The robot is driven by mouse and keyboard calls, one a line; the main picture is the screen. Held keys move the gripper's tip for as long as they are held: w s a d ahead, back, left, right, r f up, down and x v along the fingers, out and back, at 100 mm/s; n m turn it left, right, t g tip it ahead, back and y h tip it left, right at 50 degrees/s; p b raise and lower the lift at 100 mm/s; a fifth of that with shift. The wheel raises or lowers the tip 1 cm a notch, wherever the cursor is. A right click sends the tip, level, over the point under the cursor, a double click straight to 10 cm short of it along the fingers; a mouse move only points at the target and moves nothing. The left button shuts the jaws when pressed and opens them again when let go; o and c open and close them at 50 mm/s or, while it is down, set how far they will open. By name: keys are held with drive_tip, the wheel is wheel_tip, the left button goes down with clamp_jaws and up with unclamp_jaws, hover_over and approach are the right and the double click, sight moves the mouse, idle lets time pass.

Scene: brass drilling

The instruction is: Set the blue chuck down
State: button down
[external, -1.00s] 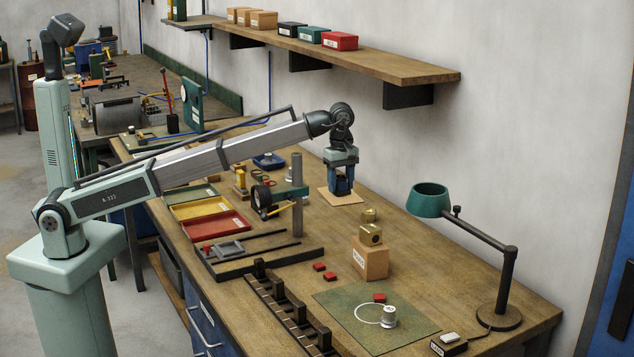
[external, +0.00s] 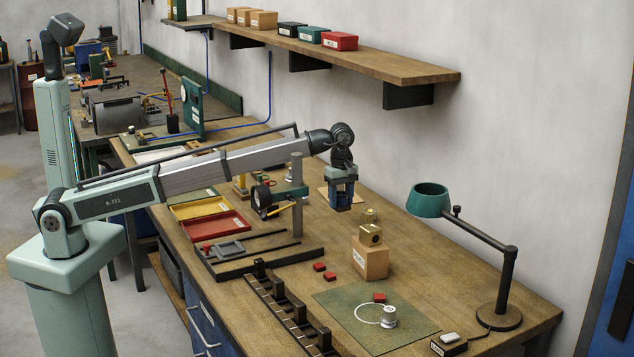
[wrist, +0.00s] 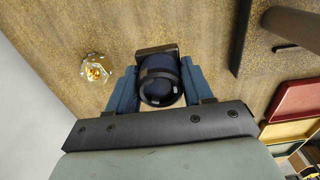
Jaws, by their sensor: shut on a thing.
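My gripper (external: 343,203) hangs pointing down over the middle of the workbench. In the wrist view its two blue fingers are shut on the blue chuck (wrist: 160,84), a dark navy round piece with a black band. A black square part shows at the chuck's far end. In the external view the chuck is hard to tell apart from the blue fingers. The fingertips are low, close to the bench top; I cannot tell whether the chuck touches it.
A small brass piece (external: 369,215) stands right of the gripper, also in the wrist view (wrist: 97,69). A dial gauge stand (external: 298,212) rises at the left. Bare bench lies around the gripper.

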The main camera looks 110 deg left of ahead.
sight(340, 230)
drive_tip(key=shift+f, duration=3.6)
drive_tip(key=shift+f, duration=0.15)
drive_tip(key=shift+c, duration=2.3)
unclamp_jaws()
wheel_tip(340, 230, up, 12)
drive_tip(key=shift+r, duration=0.15)
